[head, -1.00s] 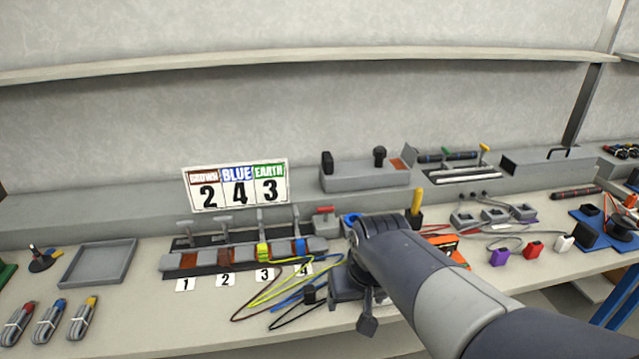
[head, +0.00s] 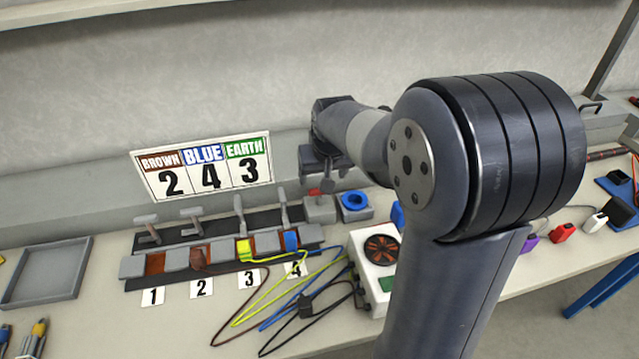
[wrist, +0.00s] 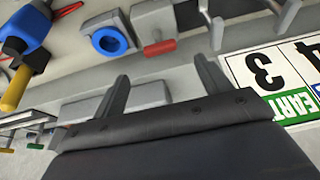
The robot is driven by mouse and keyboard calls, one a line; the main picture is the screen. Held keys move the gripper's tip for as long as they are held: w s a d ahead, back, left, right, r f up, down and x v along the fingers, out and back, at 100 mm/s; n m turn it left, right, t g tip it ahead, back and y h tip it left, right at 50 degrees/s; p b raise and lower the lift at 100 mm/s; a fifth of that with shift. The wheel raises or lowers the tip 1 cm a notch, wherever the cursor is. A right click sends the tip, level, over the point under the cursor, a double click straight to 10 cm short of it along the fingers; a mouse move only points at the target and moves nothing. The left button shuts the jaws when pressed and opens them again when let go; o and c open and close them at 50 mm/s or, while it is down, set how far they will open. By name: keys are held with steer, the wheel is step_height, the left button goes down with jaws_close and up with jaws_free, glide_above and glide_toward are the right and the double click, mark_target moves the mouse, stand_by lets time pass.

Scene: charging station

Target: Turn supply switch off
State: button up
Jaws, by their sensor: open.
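The supply switch looks to be the grey box (head: 322,209) with a red handle, just right of the terminal row. In the head view its red handle is partly hidden behind my gripper (head: 325,185). The wrist view shows the red handle (wrist: 160,48) lying across the edge of its grey box (wrist: 153,18). My gripper (wrist: 165,82) is open and empty. Its two fingers point toward the switch, with the red handle beyond the gap between them. The fingers look apart from the handle.
A blue ring on a grey box (head: 354,201) sits close right of the switch. Terminal levers (head: 240,213) stand to its left. The number sign (head: 203,168) leans behind. Brown, yellow, blue and black wires (head: 305,301) and a white fan box (head: 378,262) are in front.

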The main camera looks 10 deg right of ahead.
steer(key=x, duration=0.7)
steer(key=shift+w+f, duration=0.1)
steer(key=shift+f, duration=0.2)
steer(key=shift+c, duration=0.5)
steer(key=c, duration=0.9)
